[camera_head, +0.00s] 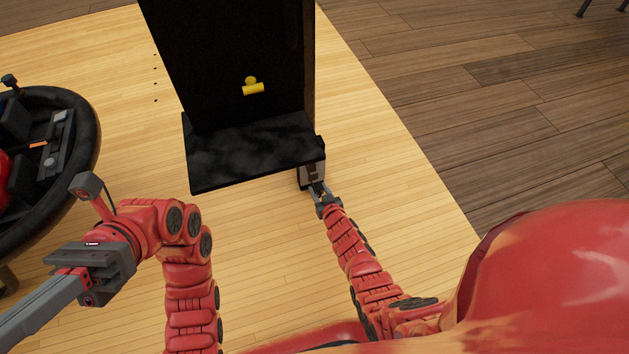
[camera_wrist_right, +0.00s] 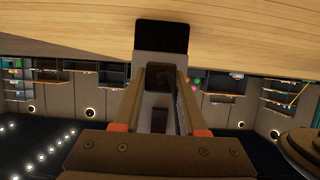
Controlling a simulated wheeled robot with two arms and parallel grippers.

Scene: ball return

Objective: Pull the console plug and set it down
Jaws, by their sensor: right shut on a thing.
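The black console (camera_head: 250,145) stands on the wooden floor, with a dark flat shelf and a tall back panel. A grey housing (camera_head: 306,176) sits at its right side, below the shelf corner. My right gripper (camera_head: 319,190) is at this housing, its fingers shut on the console plug. In the right wrist view the plug (camera_wrist_right: 157,98) shows between the two fingers, with a grey, black-topped block (camera_wrist_right: 161,38) just beyond it. I cannot tell whether the plug is still seated. My left gripper (camera_head: 40,300) points to the lower left, away from the console; its fingertips are cut off.
A round black ball return (camera_head: 85,125) with dark and red items stands at the left edge. A small yellow part (camera_head: 253,88) is on the console's back panel. Light wooden floor (camera_head: 400,190) is clear to the right of the console.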

